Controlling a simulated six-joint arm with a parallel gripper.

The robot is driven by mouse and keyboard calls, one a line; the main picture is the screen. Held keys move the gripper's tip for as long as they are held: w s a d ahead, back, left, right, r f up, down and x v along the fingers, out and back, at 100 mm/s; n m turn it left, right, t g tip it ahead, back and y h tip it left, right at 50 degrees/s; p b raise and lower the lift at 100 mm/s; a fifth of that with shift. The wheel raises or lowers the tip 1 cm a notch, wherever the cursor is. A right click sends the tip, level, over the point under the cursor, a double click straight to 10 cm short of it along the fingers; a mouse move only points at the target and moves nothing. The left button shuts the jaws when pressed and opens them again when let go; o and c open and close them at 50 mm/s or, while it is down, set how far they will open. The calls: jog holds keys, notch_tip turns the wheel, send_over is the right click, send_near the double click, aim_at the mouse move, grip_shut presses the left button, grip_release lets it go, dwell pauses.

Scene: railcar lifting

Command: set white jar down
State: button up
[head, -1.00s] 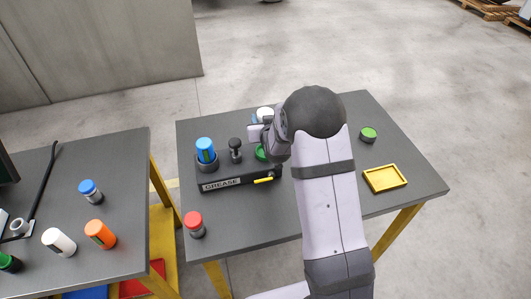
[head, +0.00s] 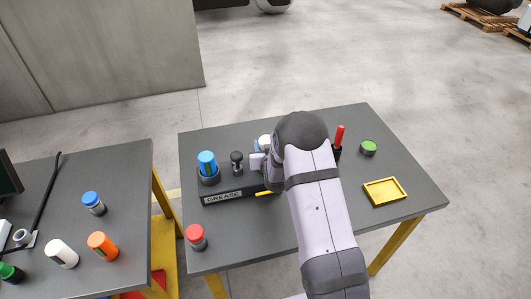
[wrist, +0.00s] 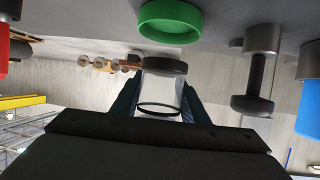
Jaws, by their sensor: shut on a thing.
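The white jar (head: 265,139) is at the back of the middle table, largely hidden by my arm in the head view. In the wrist view, the jar (wrist: 161,92) is between the two dark teal fingers of my gripper (wrist: 160,95), which is shut on it. It has a dark band and a dark end. A green ring-shaped holder (wrist: 170,20) is close beside the jar in the wrist view. My gripper is mostly hidden in the head view. I cannot tell whether the jar touches the table.
A GREASE-labelled rack (head: 223,197) holds a blue can (head: 207,163) and a dark knobbed tool (head: 237,162). A red-capped jar (head: 195,236) is near the front left. A red marker (head: 340,135), green-lidded pot (head: 368,148) and yellow tray (head: 384,191) are right. Several jars stand on the left table.

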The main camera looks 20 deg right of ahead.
jog(key=shift+f+p, duration=0.6)
jog(key=shift+f, duration=1.45)
jog(key=shift+f, duration=0.15)
jog(key=o, duration=1.1)
jog(key=shift+c, duration=0.2)
jog(key=shift+r, duration=0.2)
jog(key=shift+s, duration=0.4)
jog(key=b+v, duration=0.4)
jog(key=v, duration=0.7)
jog(key=shift+s+a+r, duration=0.15)
jog(key=shift+a, duration=0.05)
